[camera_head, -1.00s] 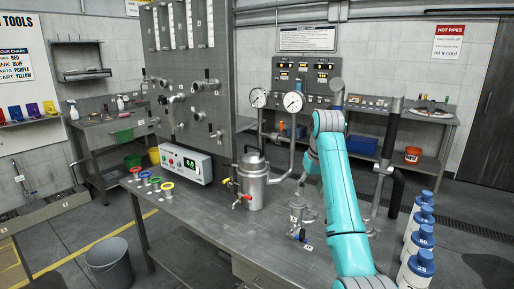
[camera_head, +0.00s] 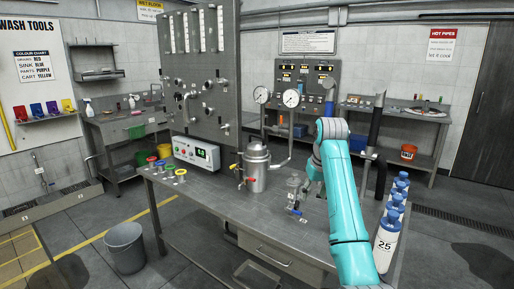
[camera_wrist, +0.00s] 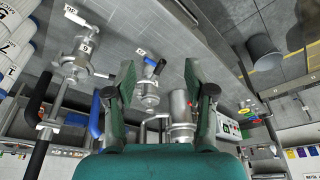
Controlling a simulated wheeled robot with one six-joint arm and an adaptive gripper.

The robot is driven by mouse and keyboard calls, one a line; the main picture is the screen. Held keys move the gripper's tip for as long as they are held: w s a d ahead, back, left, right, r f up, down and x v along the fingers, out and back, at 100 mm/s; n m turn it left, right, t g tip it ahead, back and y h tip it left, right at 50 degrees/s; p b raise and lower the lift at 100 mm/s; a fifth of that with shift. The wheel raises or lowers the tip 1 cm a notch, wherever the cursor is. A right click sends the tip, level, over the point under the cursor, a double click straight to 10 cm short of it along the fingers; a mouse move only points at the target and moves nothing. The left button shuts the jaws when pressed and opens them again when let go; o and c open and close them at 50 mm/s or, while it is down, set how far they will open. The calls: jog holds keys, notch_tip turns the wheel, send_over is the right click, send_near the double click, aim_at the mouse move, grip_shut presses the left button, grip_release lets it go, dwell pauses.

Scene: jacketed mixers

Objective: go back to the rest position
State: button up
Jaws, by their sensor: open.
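My gripper shows in the wrist view (camera_wrist: 165,90) with its two dark green fingers spread wide apart. Nothing is between the fingertips but background. In the head view my turquoise arm rises at the right of the bench and bends at its grey joint; the gripper itself is hidden behind it. The steel jacketed vessel (camera_head: 256,170) stands upright on the bench (camera_head: 215,205), left of my arm. A small valve fitting with a blue handle (camera_head: 296,195) stands between the vessel and my arm. It also shows in the wrist view (camera_wrist: 150,88).
Several white bottles with blue caps (camera_head: 388,240) line the bench's right edge, close to my arm. A control box (camera_head: 197,152) and coloured rings (camera_head: 167,170) are at the left. Two gauges (camera_head: 291,98) stand behind the vessel. A grey bucket (camera_head: 125,247) is on the floor.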

jog(key=s+f+t, duration=0.1)
jog(key=s+f, duration=0.2)
jog(key=f, duration=1.1)
jog(key=s+f+t, duration=0.2)
jog(key=s+f, duration=0.2)
jog(key=f, duration=1.1)
jog(key=s+f+m+t, duration=0.1)
jog(key=s+f+t, duration=0.1)
jog(key=s+f, duration=1.45)
jog(key=s+r+t, duration=0.2)
jog(key=s, duration=1.2)
jog(key=s+r+t, duration=0.2)
jog(key=s, duration=1.1)
jog(key=s+r+t, duration=0.2)
jog(key=s+r, duration=1.6)
jog(key=shift+d+r+m+t+h, duration=0.3)
jog(key=shift+d+m, duration=0.1)
jog(key=shift+c, duration=0.2)
